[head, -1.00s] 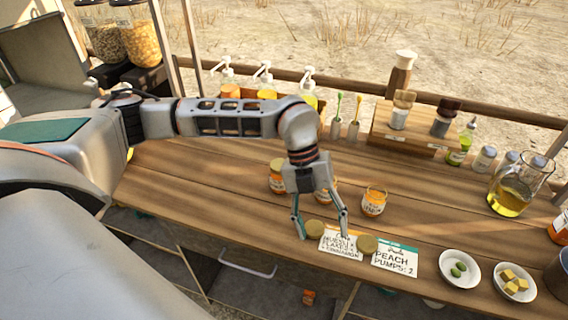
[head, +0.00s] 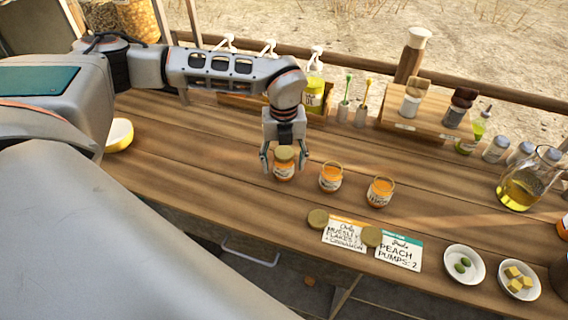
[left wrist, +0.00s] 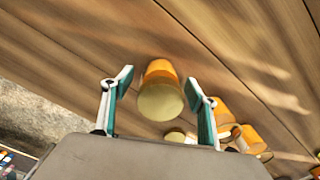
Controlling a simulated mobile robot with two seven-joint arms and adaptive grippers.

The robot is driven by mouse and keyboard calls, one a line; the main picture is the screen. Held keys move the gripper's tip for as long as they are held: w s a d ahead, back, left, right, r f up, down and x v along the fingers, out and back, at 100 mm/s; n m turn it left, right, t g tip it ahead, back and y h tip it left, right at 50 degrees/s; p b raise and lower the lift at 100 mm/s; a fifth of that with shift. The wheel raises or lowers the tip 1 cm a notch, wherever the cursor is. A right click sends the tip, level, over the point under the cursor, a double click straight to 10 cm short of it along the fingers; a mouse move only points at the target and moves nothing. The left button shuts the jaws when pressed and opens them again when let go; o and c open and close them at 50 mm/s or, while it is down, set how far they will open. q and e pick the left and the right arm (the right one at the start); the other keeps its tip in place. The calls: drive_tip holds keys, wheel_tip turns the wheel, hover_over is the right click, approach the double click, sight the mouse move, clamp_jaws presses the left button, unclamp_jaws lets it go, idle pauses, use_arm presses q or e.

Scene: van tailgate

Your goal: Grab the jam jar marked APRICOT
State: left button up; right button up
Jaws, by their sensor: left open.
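Three orange jam jars stand in a row on the wooden counter. The left jar (head: 284,165) has a gold lid and a label I cannot read. The middle jar (head: 330,178) and the right jar (head: 380,191) have no lids on; their labels are too small to read surely. My left gripper (head: 282,170) is open, with its fingers on either side of the lidded jar. In the left wrist view the lidded jar (left wrist: 160,92) shows between and beyond the open fingertips, apparently untouched. My right gripper is not in view.
Two loose gold lids (head: 318,219) lie by the order cards (head: 398,251) at the front. Bowls of olives (head: 463,264) and yellow cubes (head: 518,281) stand front right.

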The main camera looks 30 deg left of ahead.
use_arm(q)
drive_tip(key=shift+f, duration=0.75)
drive_tip(key=c, duration=1.4)
drive_tip(key=shift+w+r, duration=0.1)
